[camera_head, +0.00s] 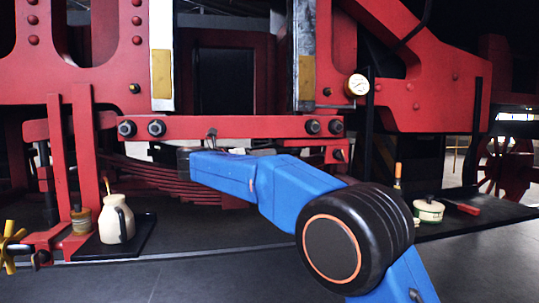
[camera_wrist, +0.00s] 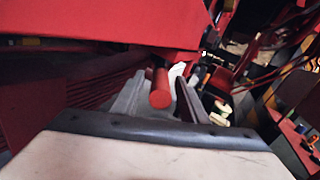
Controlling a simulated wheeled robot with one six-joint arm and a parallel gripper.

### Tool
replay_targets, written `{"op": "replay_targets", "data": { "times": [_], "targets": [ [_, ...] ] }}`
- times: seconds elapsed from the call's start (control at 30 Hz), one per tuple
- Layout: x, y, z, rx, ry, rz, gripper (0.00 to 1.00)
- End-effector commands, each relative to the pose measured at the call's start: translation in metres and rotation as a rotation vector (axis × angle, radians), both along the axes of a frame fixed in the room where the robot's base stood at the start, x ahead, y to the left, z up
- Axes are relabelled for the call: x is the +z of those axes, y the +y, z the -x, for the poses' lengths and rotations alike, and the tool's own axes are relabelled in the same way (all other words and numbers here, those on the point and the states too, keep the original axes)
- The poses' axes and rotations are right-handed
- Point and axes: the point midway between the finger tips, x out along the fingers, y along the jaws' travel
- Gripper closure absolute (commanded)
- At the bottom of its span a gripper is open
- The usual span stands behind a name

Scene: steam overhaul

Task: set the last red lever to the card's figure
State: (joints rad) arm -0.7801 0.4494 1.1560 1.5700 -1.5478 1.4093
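In the wrist view a round red bar (camera_wrist: 160,90), seen nearly end-on, sits between the two grey fingers of my gripper (camera_wrist: 160,93). It looks like a lever grip, but its rest is hidden under a broad red beam (camera_wrist: 120,22). The fingers stand apart, with a narrow gap showing on each side of the bar. I cannot make out a card with a figure in either view.
A dark tray (camera_head: 137,247) at left holds a cream jug (camera_head: 116,220) and a small tin (camera_head: 81,219). A yellow handwheel (camera_head: 10,243) is at far left. At right are a tin (camera_head: 428,211) and a red-handled tool (camera_head: 463,208). A round gauge (camera_head: 356,85) hangs above.

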Motion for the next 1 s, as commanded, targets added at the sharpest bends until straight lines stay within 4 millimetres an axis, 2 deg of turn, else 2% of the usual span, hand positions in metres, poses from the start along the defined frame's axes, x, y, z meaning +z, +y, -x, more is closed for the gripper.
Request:
{"op": "replay_targets", "data": {
  "times": [0.23, 0.63, 0.67, 0.8, 0.83, 1.0],
  "targets": [
    [0.000, -0.021, -0.021, -0.001, 0.000, 0.000, 0.61],
    [0.000, -0.025, -0.026, 0.001, 0.000, 0.000, 0.61],
    [0.000, -0.025, -0.026, 0.001, 0.000, 0.000, 0.63],
    [0.000, -0.025, -0.026, 0.001, 0.000, 0.000, 0.96],
    [0.000, -0.025, -0.026, 0.001, 0.000, 0.000, 1.00],
    [0.000, -0.025, -0.026, 0.002, 0.000, 0.000, 1.00]
  ]
}}
